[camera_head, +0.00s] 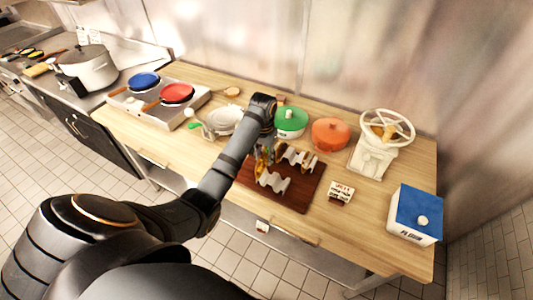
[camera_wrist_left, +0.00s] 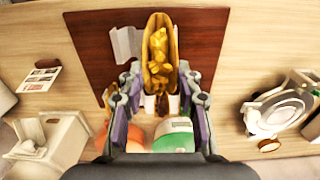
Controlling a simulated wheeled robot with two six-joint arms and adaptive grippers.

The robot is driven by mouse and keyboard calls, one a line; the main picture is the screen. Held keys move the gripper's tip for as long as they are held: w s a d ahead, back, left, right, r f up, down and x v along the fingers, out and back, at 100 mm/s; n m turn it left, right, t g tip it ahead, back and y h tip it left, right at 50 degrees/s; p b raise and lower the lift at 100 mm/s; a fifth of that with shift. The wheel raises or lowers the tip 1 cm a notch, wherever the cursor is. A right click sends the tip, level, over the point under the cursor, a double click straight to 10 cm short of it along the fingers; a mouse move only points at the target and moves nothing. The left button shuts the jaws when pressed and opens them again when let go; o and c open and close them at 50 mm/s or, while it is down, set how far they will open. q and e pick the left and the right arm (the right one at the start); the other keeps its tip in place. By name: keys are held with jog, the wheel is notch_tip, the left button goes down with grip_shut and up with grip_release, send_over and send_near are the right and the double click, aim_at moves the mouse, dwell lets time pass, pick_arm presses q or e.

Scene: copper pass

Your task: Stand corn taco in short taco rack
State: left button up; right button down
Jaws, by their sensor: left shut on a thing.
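My left gripper (camera_head: 264,152) is over the dark red board (camera_head: 297,199). In the left wrist view, the left gripper (camera_wrist_left: 157,98) is shut on a corn taco (camera_wrist_left: 160,48), a yellow folded shell with yellow filling. The held taco also shows in the head view (camera_head: 260,166), partly hidden. A silver zigzag rack (camera_head: 273,183) lies close beside it on the front of the board. It shows left of the taco in the left wrist view (camera_wrist_left: 126,45). Another silver rack (camera_head: 298,158) stands behind it. I cannot tell whether the taco touches the front rack. My right gripper is out of view.
A green pot (camera_head: 291,121) and an orange pot (camera_head: 330,134) stand behind the board. A white press with a wheel (camera_head: 374,160), a small sign card (camera_head: 341,191) and a blue-topped box (camera_head: 416,214) are to the right.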

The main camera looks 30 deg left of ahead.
pick_arm(q)
jog(key=shift+w+f, duration=0.1)
jog(key=shift+f, duration=0.3)
jog(key=shift+d+f, duration=0.1)
jog(key=shift+f, duration=1.95)
jog(key=shift+f+b, duration=0.6)
jog(key=shift+f, duration=1.55)
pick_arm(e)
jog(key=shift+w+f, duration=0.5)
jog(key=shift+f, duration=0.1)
pick_arm(q)
jog(key=o, duration=1.3)
jog(key=shift+c, duration=0.2)
